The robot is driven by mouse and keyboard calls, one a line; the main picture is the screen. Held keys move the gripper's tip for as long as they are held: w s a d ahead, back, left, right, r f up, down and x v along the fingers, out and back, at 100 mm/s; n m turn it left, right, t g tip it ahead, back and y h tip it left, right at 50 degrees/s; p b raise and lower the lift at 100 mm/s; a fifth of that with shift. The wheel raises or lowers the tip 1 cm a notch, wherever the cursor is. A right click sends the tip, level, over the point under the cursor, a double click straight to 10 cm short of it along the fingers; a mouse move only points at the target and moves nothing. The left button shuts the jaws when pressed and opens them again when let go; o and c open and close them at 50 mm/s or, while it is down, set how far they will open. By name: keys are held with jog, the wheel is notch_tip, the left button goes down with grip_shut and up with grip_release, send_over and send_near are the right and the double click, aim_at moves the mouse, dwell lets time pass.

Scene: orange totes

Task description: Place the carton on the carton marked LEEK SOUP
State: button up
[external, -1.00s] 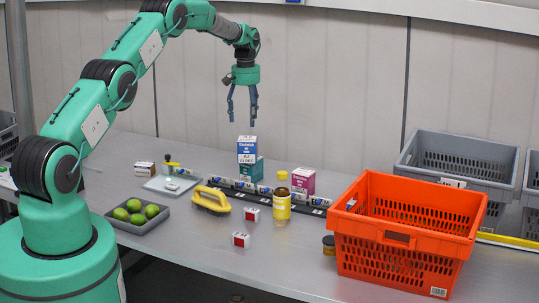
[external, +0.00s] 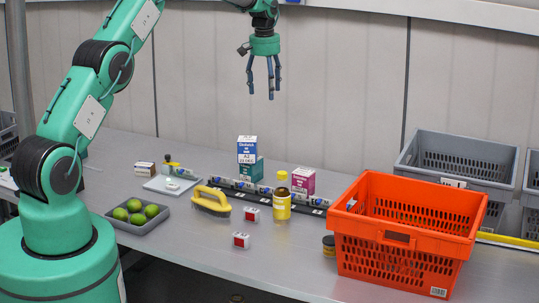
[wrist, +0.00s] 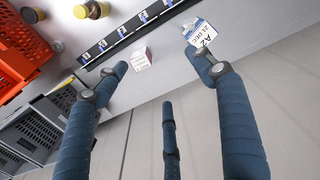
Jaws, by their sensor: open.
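My gripper (external: 264,85) is open and empty, high above the back of the table. Its spread fingers also show in the wrist view (wrist: 168,82). A blue and white carton (external: 247,150) appears to rest on a teal carton (external: 250,171). A magenta and white carton (external: 303,182) stands to their right. In the wrist view, the blue and white carton (wrist: 205,34) shows "21 DEC" near one fingertip, and the pinkish carton (wrist: 141,59) lies between the fingers. I cannot read LEEK SOUP on any carton. The teal carton's face is partly hidden.
An orange tote (external: 400,250) stands at the right, with grey crates (external: 465,150) behind. A yellow bottle (external: 282,205), a yellow-handled brush (external: 211,201), small red and white boxes (external: 241,240) and a tray of limes (external: 138,226) occupy the table. The front middle is clear.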

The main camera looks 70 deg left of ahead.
jog(key=s+d+r+m+t, duration=0.1)
jog(key=d+r, duration=0.6)
jog(key=d, duration=0.2)
jog(key=s+d+r+m, duration=0.1)
jog(key=d+r+m, duration=0.1)
jog(key=d+r, duration=0.7)
jog(key=s+d+r+m, duration=0.1)
jog(key=s+d+r, duration=0.2)
jog(key=d, duration=0.4)
jog(key=s+d+r+m+t, duration=0.1)
jog(key=s+d+r, duration=0.15)
jog(key=d, duration=0.35)
jog(key=s+d+r+m, duration=0.1)
jog(key=s+d+r, duration=0.1)
jog(key=s+d, duration=0.35)
jog(key=s+d+r+m+t, duration=0.1)
jog(key=s+d+m+t, duration=0.15)
jog(key=s+d, duration=1.15)
jog(key=s+d+f+m, duration=0.1)
jog(key=s+d+f, duration=0.2)
jog(key=s, duration=0.4)
jog(key=s+d+f+m, duration=0.2)
jog(key=s+d+f, duration=0.1)
jog(key=s+d, duration=0.3)
jog(key=shift+s+h, duration=0.3)
jog(key=shift+s, duration=0.1)
jog(key=shift+d+t, duration=0.1)
jog(key=shift+t, duration=0.15)
